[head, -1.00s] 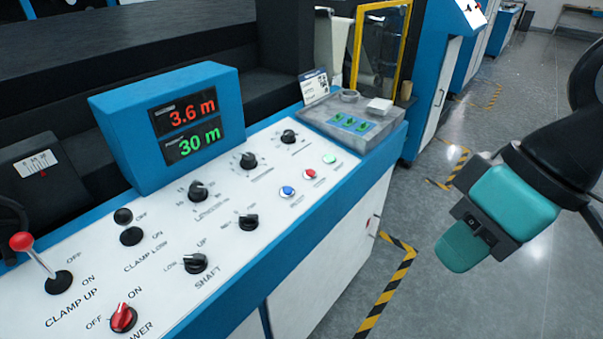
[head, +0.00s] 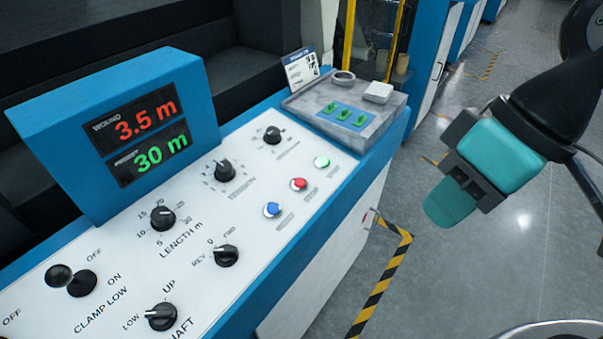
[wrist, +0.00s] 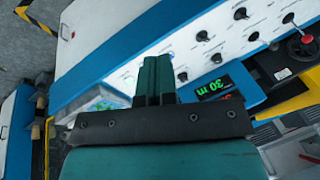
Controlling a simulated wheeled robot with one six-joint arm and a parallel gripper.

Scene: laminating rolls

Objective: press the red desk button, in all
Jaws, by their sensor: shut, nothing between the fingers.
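The red desk button (head: 299,184) is a small round red cap on the white sloped panel. It sits between a blue button (head: 271,209) and a pale green button (head: 321,162). My gripper (head: 449,205) is shut and empty, in the air to the right of the desk, apart from the red button. In the wrist view my shut gripper (wrist: 154,75) points toward the panel. I cannot make out the red button in the wrist view.
The display box (head: 125,130) stands at the panel's back left, reading 3.5 m and 30 m. Several black knobs and levers rise from the panel. A grey tray (head: 300,104) with green switches sits at its far end. Open floor lies right of the desk.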

